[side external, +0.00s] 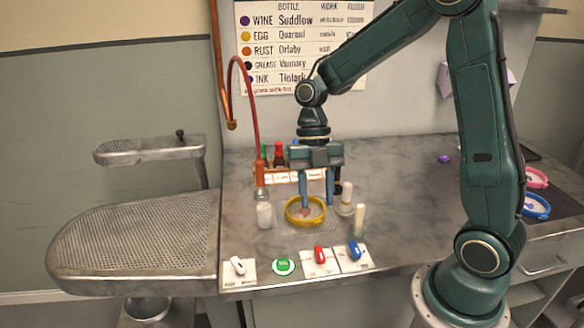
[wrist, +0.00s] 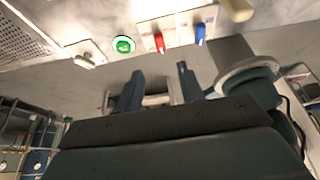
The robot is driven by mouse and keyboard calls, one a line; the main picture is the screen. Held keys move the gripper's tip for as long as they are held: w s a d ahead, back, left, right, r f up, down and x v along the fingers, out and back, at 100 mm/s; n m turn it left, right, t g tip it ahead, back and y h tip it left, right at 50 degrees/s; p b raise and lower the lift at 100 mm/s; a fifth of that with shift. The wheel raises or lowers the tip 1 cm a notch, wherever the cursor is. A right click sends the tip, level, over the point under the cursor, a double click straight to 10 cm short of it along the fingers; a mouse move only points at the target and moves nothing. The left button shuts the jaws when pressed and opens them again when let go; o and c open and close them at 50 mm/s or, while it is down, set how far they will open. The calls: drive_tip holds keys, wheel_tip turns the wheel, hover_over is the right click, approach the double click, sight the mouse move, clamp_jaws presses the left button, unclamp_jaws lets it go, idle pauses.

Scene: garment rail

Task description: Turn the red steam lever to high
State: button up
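The red steam lever (side external: 320,254) sits on a white plate at the front edge of the counter, between the green button and the blue lever. It also shows in the wrist view (wrist: 159,42), near the top. Its exact setting is too small to read. My gripper (side external: 317,203) points down behind the lever row, over or near the yellow ring, apart from the red lever. In the wrist view my gripper (wrist: 160,84) has its two fingers spread, with nothing seen gripped between them.
Beside the red lever are a blue lever (side external: 355,250), a green button (side external: 283,266) and a white lever (side external: 238,265). The yellow ring (side external: 290,216), a white-filled bottle (side external: 264,214) and pale-handled tools (side external: 359,219) stand close around my fingers. A perforated pressing board (side external: 140,240) lies left.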

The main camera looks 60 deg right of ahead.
sight(320, 251)
drive_tip(key=x, duration=1.1)
drive_tip(key=shift+f, duration=0.1)
clamp_jaws()
